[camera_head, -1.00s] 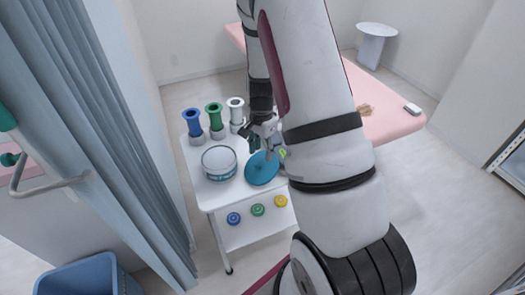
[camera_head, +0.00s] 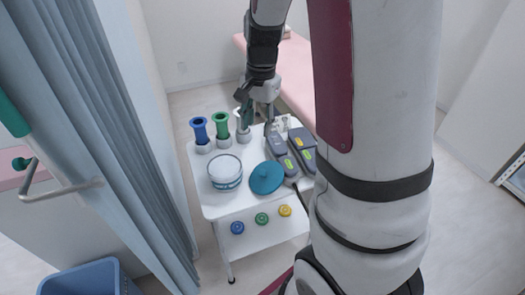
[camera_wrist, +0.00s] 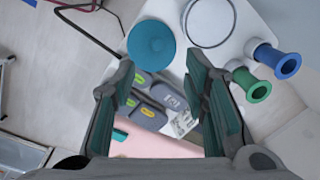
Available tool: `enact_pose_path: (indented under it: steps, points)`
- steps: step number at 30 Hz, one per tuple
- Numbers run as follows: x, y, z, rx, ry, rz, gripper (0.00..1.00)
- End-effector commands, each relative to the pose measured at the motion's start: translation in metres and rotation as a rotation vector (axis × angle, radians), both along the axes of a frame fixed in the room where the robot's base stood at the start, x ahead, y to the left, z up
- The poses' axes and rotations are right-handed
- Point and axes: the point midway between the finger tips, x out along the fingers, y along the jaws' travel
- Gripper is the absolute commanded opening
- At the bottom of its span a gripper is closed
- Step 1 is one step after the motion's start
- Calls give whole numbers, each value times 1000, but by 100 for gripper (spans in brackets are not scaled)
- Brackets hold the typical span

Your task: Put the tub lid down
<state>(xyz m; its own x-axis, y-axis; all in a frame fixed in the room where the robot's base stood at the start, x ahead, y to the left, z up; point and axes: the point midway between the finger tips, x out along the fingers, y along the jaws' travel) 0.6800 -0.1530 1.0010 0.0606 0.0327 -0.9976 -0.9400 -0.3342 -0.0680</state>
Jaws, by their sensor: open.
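My gripper (camera_head: 258,116) is open and empty above the back of the cart, apart from the lid. In the wrist view my gripper's fingers (camera_wrist: 165,100) are spread wide, with the lid beyond them.
Blue (camera_head: 200,131), green (camera_head: 221,127) and white (camera_head: 243,127) holders stand along the cart's back left. Grey handheld devices (camera_head: 278,145) lie right of the lid. Coloured rolls sit on the lower shelf. A pink bed (camera_head: 297,75) is behind; a curtain (camera_head: 100,130) hangs left.

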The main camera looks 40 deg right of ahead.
Motion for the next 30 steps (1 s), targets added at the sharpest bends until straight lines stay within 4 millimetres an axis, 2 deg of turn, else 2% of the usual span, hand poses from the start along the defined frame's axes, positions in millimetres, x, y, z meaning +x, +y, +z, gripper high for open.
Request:
enact_pose_path:
  steps: [1, 3, 8, 12, 16, 21, 25, 30]
  points:
    - [-8, 16, 21, 2, -31, 74, 41]
    - [-21, 36, 41, 2, -59, 183, 41]
    - [-57, 76, 81, -19, -121, 428, 41]
    - [-95, 105, 107, -58, -169, 641, 41]
    - [-133, 126, 122, -112, -207, 834, 41]
    - [-177, 142, 128, -193, -237, 1048, 41]
    - [-197, 147, 128, -241, -247, 1150, 41]
    - [-208, 149, 127, -266, -248, 1204, 41]
